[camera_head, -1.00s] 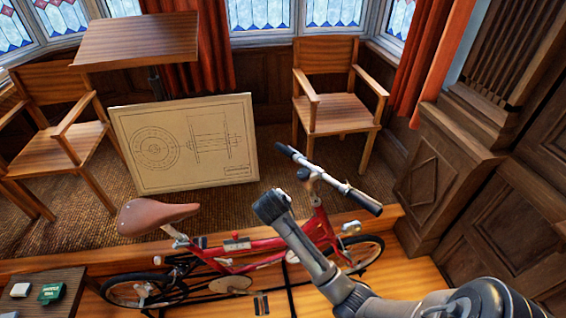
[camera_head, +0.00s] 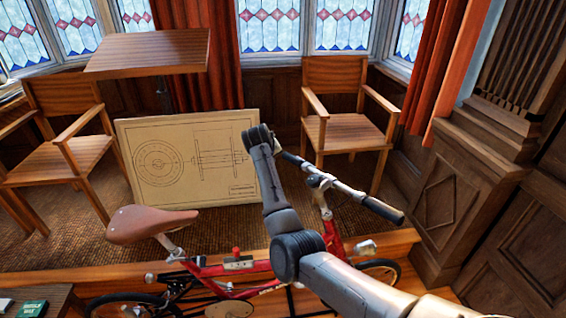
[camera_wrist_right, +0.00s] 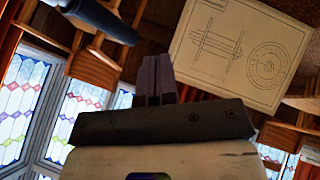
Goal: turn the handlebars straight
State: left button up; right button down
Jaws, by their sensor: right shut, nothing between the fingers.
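A red bicycle (camera_head: 330,238) stands in front of the raised floor, its brown saddle (camera_head: 150,222) to the left and its front wheel to the right. Its handlebars (camera_head: 345,188) slant from the far left to the near right, with a black grip (camera_head: 384,211) at the near end. The far end is partly behind my right arm. My right gripper (camera_head: 257,134) is beside that far end, shut and empty. In the right wrist view its closed fingers (camera_wrist_right: 158,78) show, with a dark handlebar grip (camera_wrist_right: 104,20) apart from them at upper left. My left gripper is not in view.
A drawing board (camera_head: 185,160) leans behind the bicycle. Wooden chairs stand left (camera_head: 65,150) and right (camera_head: 348,125), with a tilted wooden top (camera_head: 148,52) at the back. A dark panelled cabinet (camera_head: 455,190) stands at the right. A small table (camera_head: 45,295) is at lower left.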

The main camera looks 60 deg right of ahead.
jog(key=d+f, duration=0.5)
jog(key=d, duration=0.3)
jog(key=shift+f, duration=0.2)
jog(key=shift+s, duration=0.1)
